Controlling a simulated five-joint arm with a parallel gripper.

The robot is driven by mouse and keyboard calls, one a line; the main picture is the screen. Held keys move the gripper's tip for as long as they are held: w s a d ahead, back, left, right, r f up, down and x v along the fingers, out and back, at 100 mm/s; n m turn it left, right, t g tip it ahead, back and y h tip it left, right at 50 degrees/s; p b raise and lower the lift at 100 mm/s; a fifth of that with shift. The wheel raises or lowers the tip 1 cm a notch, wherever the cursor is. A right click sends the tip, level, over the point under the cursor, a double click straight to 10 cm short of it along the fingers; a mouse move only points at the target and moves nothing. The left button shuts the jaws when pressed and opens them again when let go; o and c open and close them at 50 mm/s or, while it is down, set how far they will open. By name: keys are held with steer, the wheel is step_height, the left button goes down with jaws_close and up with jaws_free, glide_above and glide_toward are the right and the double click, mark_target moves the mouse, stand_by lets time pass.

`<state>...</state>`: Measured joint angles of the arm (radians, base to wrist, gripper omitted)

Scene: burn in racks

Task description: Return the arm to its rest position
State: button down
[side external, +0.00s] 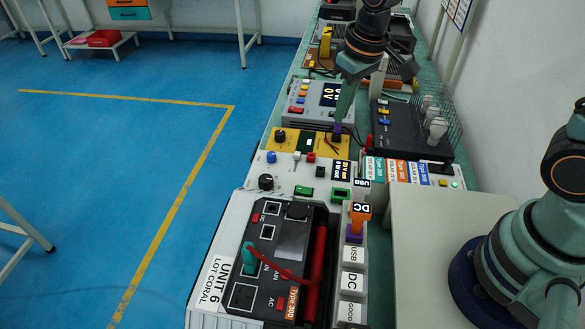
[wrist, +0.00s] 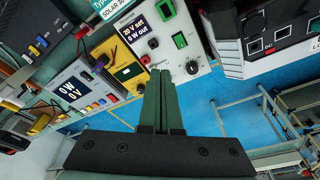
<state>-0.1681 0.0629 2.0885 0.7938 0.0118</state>
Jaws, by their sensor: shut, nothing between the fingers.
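My gripper (side external: 342,122) hangs from my arm over the middle of the bench, fingers pointing down. It appears above or close to the yellow panel (side external: 310,142); the exact gap cannot be told. The yellow panel (wrist: 126,74) and the white supply with the "20 V set, 0 W out" display (wrist: 136,29) lie beyond the fingertips.
A unit labelled "UNIT 6 LOT CORAL" (side external: 222,275) with a red bar stands at the near end. A black rack with white cylinders (side external: 400,135) is right of my gripper. The blue floor (side external: 110,180) left of the bench is open.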

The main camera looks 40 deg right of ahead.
steer(key=s+d+r+m+t, duration=0.1)
steer(key=s+d+r+t, duration=0.2)
steer(key=s+d+r, duration=0.3)
steer(key=s+r, duration=0.2)
steer(key=s, duration=0.1)
steer(key=shift+s+d+r+m, duration=0.25)
steer(key=shift+s+m, duration=0.1)
steer(key=shift+m, duration=0.05)
